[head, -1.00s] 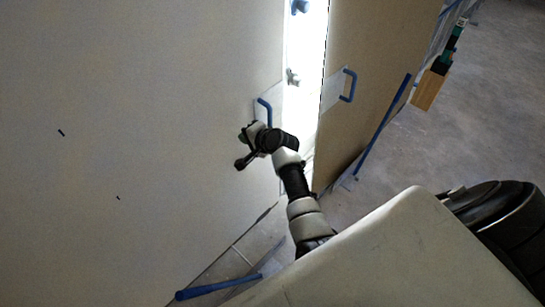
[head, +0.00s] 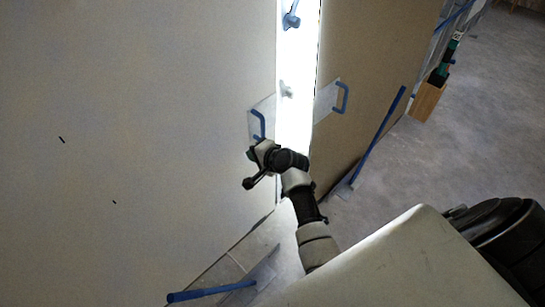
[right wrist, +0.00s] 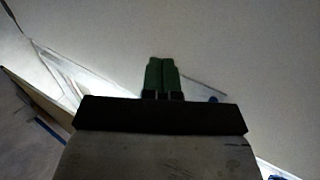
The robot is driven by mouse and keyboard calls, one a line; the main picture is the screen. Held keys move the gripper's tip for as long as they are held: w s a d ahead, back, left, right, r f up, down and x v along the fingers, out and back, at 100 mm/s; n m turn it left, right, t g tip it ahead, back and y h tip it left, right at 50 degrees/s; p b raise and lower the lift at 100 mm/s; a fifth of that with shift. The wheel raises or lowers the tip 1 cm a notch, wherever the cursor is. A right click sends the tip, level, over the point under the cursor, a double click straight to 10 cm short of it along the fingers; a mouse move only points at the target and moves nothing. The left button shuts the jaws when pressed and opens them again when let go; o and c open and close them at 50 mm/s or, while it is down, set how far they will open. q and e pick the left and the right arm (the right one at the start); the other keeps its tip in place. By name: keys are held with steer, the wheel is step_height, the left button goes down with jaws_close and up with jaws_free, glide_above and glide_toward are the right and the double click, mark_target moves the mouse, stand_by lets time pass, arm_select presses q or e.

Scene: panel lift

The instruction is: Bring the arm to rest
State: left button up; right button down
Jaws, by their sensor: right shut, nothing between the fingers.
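My right arm reaches up from the bottom middle of the head view. Its right gripper (head: 252,154) is just below the blue handle (head: 258,125) on the left panel (head: 130,150), close in front of that panel. I cannot tell from the head view whether it touches the panel. In the right wrist view the two green fingers (right wrist: 162,75) lie side by side, shut, with nothing between them. My left gripper is not in view.
A brown panel (head: 350,60) with another blue handle (head: 342,98) stands to the right of a bright gap. Blue bars (head: 380,137) (head: 212,291) slant near the floor. A wooden box (head: 427,102) stands at the right. The floor (head: 440,150) there is clear.

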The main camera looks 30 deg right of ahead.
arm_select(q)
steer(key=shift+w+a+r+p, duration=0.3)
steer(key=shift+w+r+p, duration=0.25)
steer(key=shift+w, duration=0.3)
arm_select(e)
steer(key=v, duration=0.7)
